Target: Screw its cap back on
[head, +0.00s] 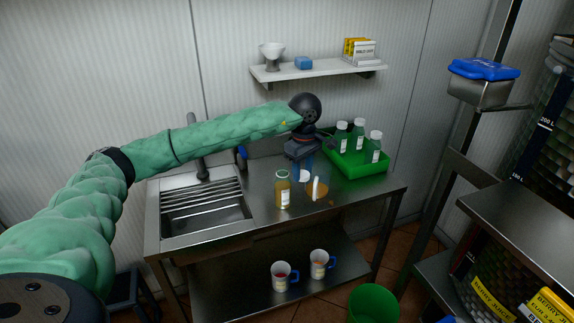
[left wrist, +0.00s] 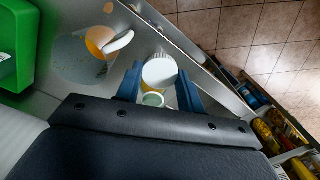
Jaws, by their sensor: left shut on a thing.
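An upright bottle (head: 283,191) of amber juice stands on the steel counter, its pale-rimmed mouth at the top. In the left wrist view its round top (left wrist: 152,99) shows just beside the fingers. My left gripper (head: 303,172) points down over the counter, just right of the bottle and near its height. Its blue fingers are shut on a white round cap (head: 304,177), which shows as a white disc in the left wrist view (left wrist: 160,72). The cap appears apart from the bottle. My right gripper is not in view.
A clear vessel of orange liquid (head: 318,191) with a white upright piece stands right of the gripper. A green crate (head: 352,166) with several capped bottles is behind right. The sink (head: 205,212) is left. Mugs stand on the lower shelf. The counter's front right is clear.

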